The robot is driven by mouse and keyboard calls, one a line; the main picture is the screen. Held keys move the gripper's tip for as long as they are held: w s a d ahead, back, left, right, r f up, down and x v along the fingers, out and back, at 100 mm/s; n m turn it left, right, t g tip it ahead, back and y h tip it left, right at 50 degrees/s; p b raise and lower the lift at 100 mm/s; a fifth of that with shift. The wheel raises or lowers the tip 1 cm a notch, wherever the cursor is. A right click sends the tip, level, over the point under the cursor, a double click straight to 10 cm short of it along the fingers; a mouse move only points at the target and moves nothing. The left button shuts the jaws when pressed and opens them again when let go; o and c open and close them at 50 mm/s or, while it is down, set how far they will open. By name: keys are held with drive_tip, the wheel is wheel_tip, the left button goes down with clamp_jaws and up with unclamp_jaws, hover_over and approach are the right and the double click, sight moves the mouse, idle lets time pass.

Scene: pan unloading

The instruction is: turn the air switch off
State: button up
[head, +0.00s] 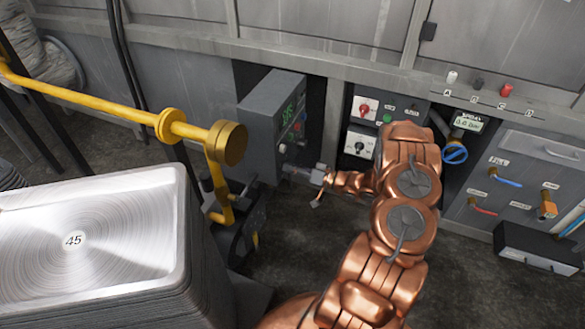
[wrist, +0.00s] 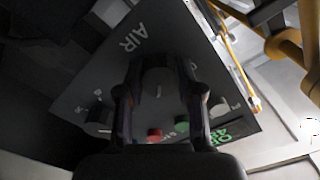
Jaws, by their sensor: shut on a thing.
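The grey control box (head: 268,115) stands left of centre in the head view, with its panel facing right. In the wrist view its panel (wrist: 85,85) fills the middle and bears the label AIR. The air switch (wrist: 157,80) is a dark round knob with a light pointer line, below that label. My gripper (wrist: 158,95) has one finger on each side of the knob and is shut on it. In the head view my gripper (head: 290,170) reaches the lower part of the panel, and my arm comes from the right. The fingers' contact is too dark to see clearly.
A red button (wrist: 154,134), a green button (wrist: 181,127) and a green display (wrist: 222,134) sit near the fingers. A yellow pipe (head: 100,103) and a stack of metal pans (head: 110,200) stand left. More switch panels (head: 366,108) are behind my arm.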

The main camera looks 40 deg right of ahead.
drive_tip(key=shift+c, duration=0.8)
drive_tip(key=shift+f, duration=0.1)
drive_tip(key=n+b, duration=0.2)
drive_tip(key=n, duration=0.2)
drive_tip(key=n+b, duration=0.3)
drive_tip(key=n, duration=0.1)
drive_tip(key=shift+f+n, duration=0.1)
drive_tip(key=shift+n, duration=0.2)
drive_tip(key=n+b, duration=0.5)
drive_tip(key=n, duration=0.1)
drive_tip(key=shift+n+b, duration=1.6)
drive_tip(key=shift+r, duration=0.2)
